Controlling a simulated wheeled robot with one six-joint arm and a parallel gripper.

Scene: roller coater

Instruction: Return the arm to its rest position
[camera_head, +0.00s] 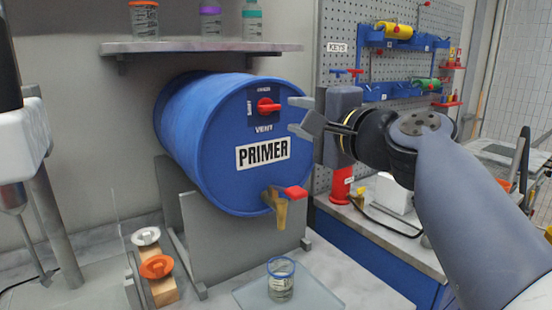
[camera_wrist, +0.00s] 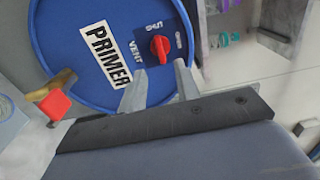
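My arm reaches in from the right in the head view. My gripper (camera_head: 300,117) is in front of the blue PRIMER drum (camera_head: 215,115), at the right of its front face. The two fingers stand apart with nothing between them. The wrist view shows the fingers (camera_wrist: 160,88) pointing toward the drum face, near the red vent knob (camera_wrist: 160,47). The knob (camera_head: 268,105) also shows in the head view, left of the fingertips and apart from them. A brass tap (camera_head: 281,210) with a red handle (camera_head: 295,192) sits low on the drum.
A glass jar with a blue rim (camera_head: 281,279) stands on a plate below the tap. A shelf (camera_head: 200,47) with several jars hangs above the drum. A pegboard (camera_head: 345,50) and blue-fronted bench (camera_head: 375,255) lie behind my arm.

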